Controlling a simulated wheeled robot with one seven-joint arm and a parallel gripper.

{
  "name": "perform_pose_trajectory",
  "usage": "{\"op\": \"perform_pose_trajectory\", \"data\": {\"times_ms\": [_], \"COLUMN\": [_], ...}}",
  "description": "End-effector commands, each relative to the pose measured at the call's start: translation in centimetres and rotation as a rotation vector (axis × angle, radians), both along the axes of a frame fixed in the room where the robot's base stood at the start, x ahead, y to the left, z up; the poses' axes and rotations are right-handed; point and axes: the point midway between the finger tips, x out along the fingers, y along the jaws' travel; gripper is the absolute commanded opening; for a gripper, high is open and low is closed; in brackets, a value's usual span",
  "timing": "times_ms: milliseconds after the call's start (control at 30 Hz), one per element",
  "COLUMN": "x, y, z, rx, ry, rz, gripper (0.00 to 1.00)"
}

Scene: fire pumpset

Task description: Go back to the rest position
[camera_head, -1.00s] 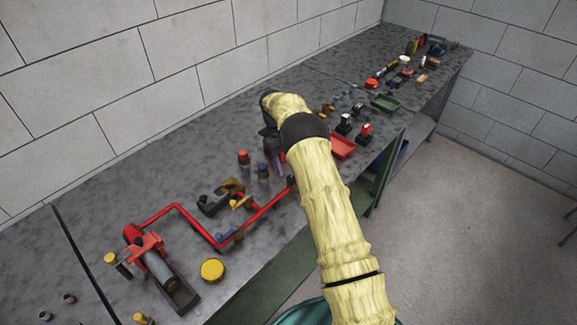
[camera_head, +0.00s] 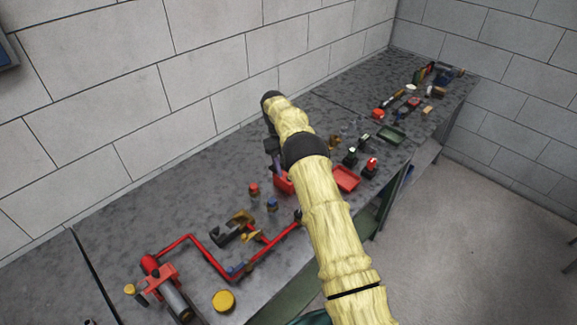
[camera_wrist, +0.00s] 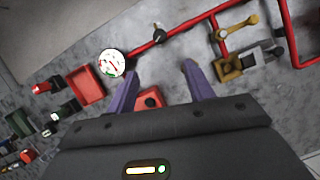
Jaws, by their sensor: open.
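My gripper (camera_wrist: 160,90) is open in the wrist view, with its two purple fingers spread apart and nothing between them held. A small red object (camera_wrist: 149,98) shows beyond and between the fingers, apart from them as far as I can tell. In the head view my yellow-sleeved arm reaches over the workbench (camera_head: 130,205), and the gripper is mostly hidden behind its dark wrist. A white-faced gauge (camera_wrist: 112,63) on the red pipe (camera_wrist: 185,32) shows left of the fingers in the wrist view.
The red pipe assembly (camera_head: 210,258) lies along the bench front. A red tray (camera_head: 346,178) and a green tray (camera_head: 391,135) stand to the right of my arm, with small parts around them. The block wall (camera_head: 200,70) runs behind the bench. Floor (camera_head: 470,230) is clear at right.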

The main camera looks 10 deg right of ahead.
Motion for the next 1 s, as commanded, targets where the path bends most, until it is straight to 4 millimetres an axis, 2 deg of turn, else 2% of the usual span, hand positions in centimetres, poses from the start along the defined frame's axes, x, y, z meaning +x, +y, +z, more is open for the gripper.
{"op": "perform_pose_trajectory", "data": {"times_ms": [667,867,1000], "x": [0.0,-0.5,-1.6], "y": [0.0,-0.2,-0.4], "z": [0.5,2.0,3.4], "rx": [0.001,0.009,0.017], "ry": [-0.005,-0.052,-0.109], "rz": [-0.003,-0.020,-0.043], "gripper": [0.52,0.52,0.52]}}
